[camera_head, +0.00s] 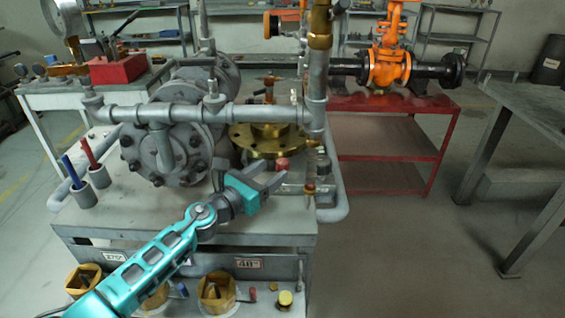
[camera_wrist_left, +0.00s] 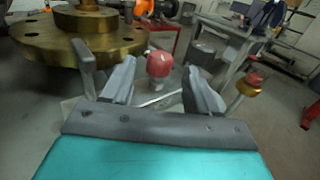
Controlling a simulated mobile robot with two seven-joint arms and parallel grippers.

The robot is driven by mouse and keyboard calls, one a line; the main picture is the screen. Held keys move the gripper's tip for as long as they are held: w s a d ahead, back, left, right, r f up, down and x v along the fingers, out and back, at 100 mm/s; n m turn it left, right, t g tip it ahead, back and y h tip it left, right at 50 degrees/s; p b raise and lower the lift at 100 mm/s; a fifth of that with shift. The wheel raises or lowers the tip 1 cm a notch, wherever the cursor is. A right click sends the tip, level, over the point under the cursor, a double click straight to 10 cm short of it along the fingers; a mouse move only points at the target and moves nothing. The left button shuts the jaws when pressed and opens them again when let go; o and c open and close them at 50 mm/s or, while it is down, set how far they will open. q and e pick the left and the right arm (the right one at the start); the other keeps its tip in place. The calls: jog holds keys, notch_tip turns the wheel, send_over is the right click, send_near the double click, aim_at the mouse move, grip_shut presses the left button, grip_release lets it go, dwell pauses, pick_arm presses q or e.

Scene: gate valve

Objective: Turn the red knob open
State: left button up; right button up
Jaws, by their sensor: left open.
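The red knob (camera_head: 283,164) is small and round and sits low at the right of the pump bench, below the brass flange. In the left wrist view the red knob (camera_wrist_left: 159,63) shows ahead of and between my fingers, with no clear contact. My left gripper (camera_head: 268,177) reaches in from the lower left, with its two fingers spread just short of the knob. In the left wrist view the gripper (camera_wrist_left: 160,82) is open and empty. The knob's stem and lower mount are partly hidden. My right gripper is not in view.
A brass flange (camera_head: 262,140) stands close beside the knob and fills the upper left of the left wrist view (camera_wrist_left: 85,45). A vertical pipe (camera_head: 317,95) with a brass fitting rises to the right. A grey pump (camera_head: 165,150) stands left. Red and blue handles stand further left.

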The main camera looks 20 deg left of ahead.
aim_at(278, 167)
pick_arm(q)
jog(key=x, duration=0.4)
jog(key=shift+w+d+b, duration=0.2)
jog(key=shift+w+b, duration=0.1)
jog(key=shift+w, duration=0.2)
jog(key=shift+w+d, duration=0.1)
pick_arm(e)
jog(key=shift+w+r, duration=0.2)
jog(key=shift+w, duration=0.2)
pick_arm(q)
jog(key=shift+c, duration=0.2)
